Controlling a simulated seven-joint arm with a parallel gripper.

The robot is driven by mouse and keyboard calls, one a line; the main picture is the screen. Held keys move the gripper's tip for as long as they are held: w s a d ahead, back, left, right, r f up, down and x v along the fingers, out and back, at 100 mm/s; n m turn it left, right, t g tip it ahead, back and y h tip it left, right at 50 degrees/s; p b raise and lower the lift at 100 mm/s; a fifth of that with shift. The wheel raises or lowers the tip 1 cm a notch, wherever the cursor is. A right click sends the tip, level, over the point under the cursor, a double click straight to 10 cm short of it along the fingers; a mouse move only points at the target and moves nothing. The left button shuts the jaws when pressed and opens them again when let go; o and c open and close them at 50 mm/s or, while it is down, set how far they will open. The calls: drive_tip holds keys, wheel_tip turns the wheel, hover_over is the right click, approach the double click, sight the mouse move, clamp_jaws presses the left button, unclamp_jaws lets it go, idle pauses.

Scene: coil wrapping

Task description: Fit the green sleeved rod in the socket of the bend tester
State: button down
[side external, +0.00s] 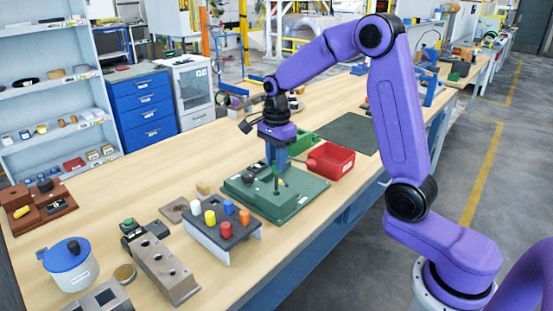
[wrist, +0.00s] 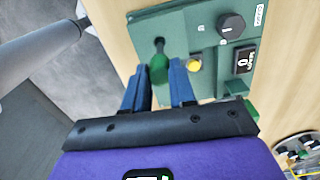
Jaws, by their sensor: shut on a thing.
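The green sleeved rod (wrist: 158,69) is between the blue fingers of my gripper (side external: 276,164) in the wrist view. My gripper is shut on its sleeve. The rod points down over the bend tester (side external: 299,200), a flat green unit on the bench. In the wrist view, the tester's green panel (wrist: 188,22) shows a black knob, a yellow button and a dark round socket (wrist: 159,42). The rod's dark end lines up with this socket and appears to meet it. I cannot tell whether its tip is inside or just above.
A grey rack (side external: 230,242) with several coloured pegs stands close in front of the tester. A red bin (side external: 331,161) and a green bin (side external: 301,142) sit behind it. A grey metal block (side external: 165,268) and a blue-lidded pot (side external: 69,265) are at the near left.

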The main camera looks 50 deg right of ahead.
sight(276, 190)
drive_tip(key=shift+f, duration=3.05)
drive_tip(key=c, duration=0.8)
unclamp_jaws()
drive_tip(key=shift+c, duration=0.2)
wheel_tip(276, 190, up, 18)
drive_tip(key=shift+f, duration=0.25)
